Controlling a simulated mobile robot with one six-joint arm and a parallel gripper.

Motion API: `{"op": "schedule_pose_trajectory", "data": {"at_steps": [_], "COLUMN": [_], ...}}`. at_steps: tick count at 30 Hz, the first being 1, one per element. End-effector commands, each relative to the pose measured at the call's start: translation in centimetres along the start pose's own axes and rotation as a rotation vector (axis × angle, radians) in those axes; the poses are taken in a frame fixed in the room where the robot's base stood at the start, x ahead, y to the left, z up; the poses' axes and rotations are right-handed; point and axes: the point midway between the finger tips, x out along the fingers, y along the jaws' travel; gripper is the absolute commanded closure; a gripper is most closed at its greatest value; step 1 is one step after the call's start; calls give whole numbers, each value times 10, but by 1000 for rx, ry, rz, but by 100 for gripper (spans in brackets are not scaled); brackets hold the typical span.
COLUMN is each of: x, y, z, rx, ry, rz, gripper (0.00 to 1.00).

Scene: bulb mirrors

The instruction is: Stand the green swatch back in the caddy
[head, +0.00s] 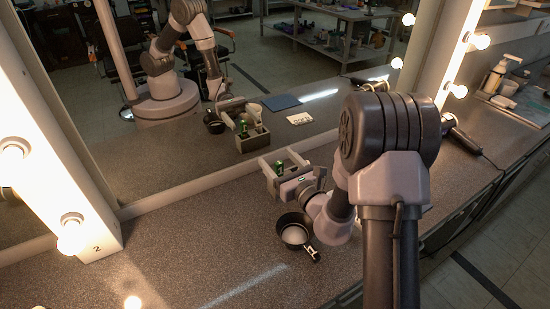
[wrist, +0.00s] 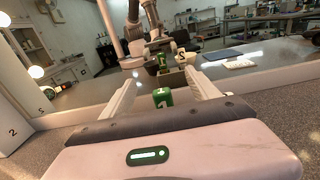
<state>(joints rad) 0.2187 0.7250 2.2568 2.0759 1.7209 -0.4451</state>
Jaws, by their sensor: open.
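My gripper (head: 283,169) reaches over the counter toward the mirror. Its two pale fingers are spread wide in the wrist view (wrist: 160,98). The green swatch (wrist: 163,97) shows between the fingers, with pale marks on it and a gap on each side. It also shows as a small green patch in the head view (head: 279,167). How the swatch sits relative to the caddy's slots I cannot tell.
A black handled pan (head: 294,232) with pale contents stands on the counter, close below my wrist. The mirror (head: 185,165) rises behind. A lit bulb post (head: 75,215) stands left. A hair dryer (head: 458,135) lies right. The front left counter is clear.

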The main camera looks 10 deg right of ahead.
Motion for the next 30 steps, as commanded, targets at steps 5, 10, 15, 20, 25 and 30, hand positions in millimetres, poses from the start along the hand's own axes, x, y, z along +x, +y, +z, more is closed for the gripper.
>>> {"op": "schedule_pose_trajectory", "data": {"at_steps": [5,10,15,20,25,30], "x": [-15,-29,-41,-44,-44,-44], "y": [0,-1,0,0,0,-5], "z": [-1,-1,-1,1,0,0], "rx": [0,0,1,0,0,0], "ry": [-1,-1,0,-2,-1,-1], "rz": [-1,-1,-1,-1,0,3], "gripper": [30,30,30,30,30,30]}}
